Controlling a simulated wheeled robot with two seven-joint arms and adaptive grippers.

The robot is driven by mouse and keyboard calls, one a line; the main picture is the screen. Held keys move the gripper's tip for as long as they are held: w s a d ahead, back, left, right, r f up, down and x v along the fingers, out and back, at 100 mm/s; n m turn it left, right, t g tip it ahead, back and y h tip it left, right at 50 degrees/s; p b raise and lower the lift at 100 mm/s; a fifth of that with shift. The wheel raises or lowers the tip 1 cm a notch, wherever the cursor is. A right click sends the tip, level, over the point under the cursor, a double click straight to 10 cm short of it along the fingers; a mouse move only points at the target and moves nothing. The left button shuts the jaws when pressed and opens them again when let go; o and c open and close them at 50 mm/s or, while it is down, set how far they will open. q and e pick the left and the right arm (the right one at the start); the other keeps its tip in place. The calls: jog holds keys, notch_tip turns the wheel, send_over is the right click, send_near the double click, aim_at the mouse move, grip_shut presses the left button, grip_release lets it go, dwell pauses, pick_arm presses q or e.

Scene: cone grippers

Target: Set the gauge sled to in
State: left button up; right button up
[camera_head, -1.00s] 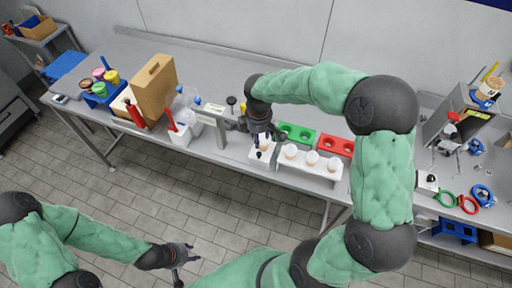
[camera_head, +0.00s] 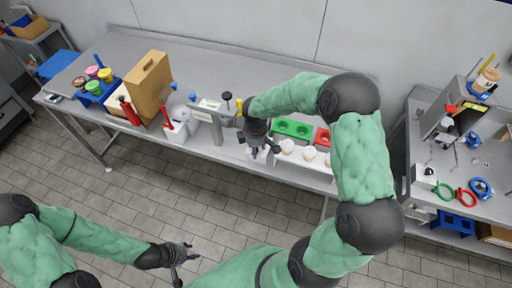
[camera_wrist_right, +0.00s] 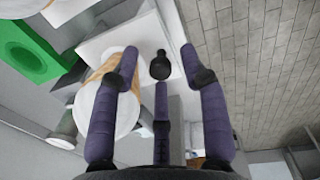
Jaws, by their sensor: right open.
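A white block with a black round knob (camera_wrist_right: 160,65), which looks like the gauge sled, lies under my right gripper in the right wrist view. In the head view my right gripper (camera_head: 262,147) covers most of it at the bench's front edge. My right gripper is open, and its fingers (camera_wrist_right: 163,88) are spread around the view of the knob; the knob appears beyond the fingertips, and I cannot tell whether they touch. My left gripper (camera_head: 184,253) hangs empty over the floor, away from the bench, and its fingers look spread.
White cups (camera_head: 309,153) stand in a white rack just right of my right gripper; one tan-wrapped cup (camera_wrist_right: 104,108) is close to its fingers. Green (camera_head: 291,129) and red (camera_head: 323,137) holders stand behind.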

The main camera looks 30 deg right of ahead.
grip_shut()
jog(key=shift+w+a, duration=1.4)
jog(key=shift+w, duration=0.2)
grip_release()
jog(key=shift+r, duration=0.15)
notch_tip(320, 180, up, 12)
jog(key=shift+s+a, duration=0.25)
jog(key=shift+s, duration=0.05)
